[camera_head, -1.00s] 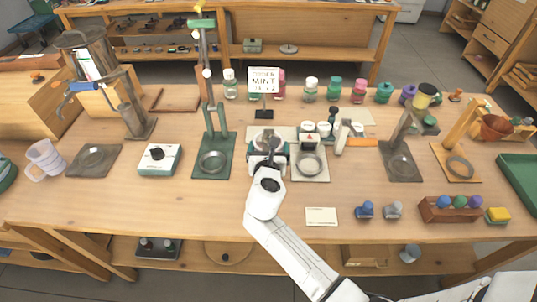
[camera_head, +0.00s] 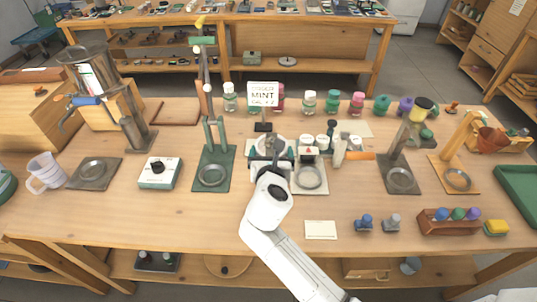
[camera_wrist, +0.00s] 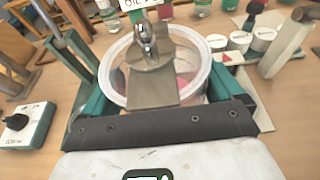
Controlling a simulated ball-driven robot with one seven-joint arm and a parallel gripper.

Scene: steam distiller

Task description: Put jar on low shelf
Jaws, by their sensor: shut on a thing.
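The jar (camera_wrist: 202,75) is clear, with a wide round rim, and sits between my gripper's teal fingers in the wrist view. My gripper (camera_wrist: 165,105) is shut on it. A metal plate with a knob hides part of the jar's opening. In the head view my gripper (camera_head: 270,157) is over the middle of the workbench, and my wrist hides most of the jar. The low shelf (camera_head: 195,267) is the wooden board under the workbench, partly hidden by the tabletop.
A green stand (camera_head: 213,178) is close on the left and a pale ring stand (camera_head: 310,180) close on the right. The low shelf holds a dark tray (camera_head: 158,261) and a round wooden disc (camera_head: 226,266). The workbench's front left is clear.

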